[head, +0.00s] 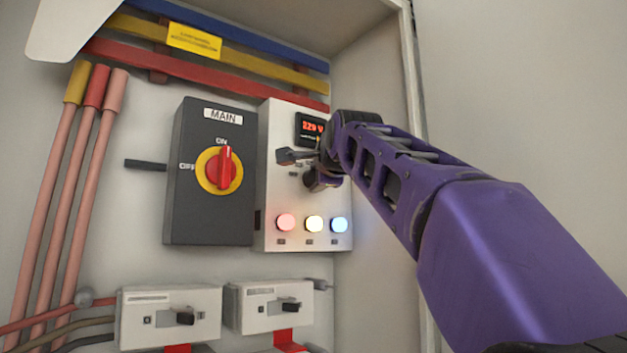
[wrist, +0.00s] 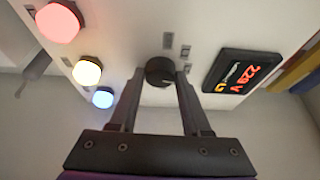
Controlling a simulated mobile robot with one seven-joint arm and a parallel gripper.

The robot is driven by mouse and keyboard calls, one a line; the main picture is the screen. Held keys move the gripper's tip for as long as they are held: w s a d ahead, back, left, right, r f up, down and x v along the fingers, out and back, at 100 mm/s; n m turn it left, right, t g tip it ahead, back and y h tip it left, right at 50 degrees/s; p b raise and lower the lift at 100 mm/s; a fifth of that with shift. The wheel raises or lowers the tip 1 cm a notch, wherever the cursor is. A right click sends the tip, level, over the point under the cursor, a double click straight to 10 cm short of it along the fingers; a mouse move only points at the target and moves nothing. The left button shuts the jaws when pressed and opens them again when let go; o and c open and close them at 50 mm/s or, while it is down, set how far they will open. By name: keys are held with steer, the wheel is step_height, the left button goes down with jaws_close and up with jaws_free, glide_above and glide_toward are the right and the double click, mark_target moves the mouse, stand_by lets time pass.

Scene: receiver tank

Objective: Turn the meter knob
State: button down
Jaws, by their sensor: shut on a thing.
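The meter knob (wrist: 160,70) is a small dark round knob on the pale meter panel (wrist: 130,40). In the wrist view my gripper (wrist: 159,77) has one finger on each side of the knob and is shut on it. In the head view my gripper (head: 301,168) reaches in from the right to the meter panel (head: 278,190), below the lit display (head: 311,127). There the fingers hide the knob. The display reads about 229 V and also shows in the wrist view (wrist: 240,72).
Red, yellow and blue lamps (head: 314,223) glow below my gripper. A dark MAIN switch box (head: 212,215) with a red handle stands left of the meter panel. Breakers (head: 168,315) sit below. The cabinet's right wall (head: 375,75) is close to my arm.

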steer(key=m+g, duration=0.1)
steer(key=m, duration=0.2)
steer(key=shift+r, duration=0.2)
stand_by(0.4)
steer(key=shift+c, duration=1.8)
jaws_free()
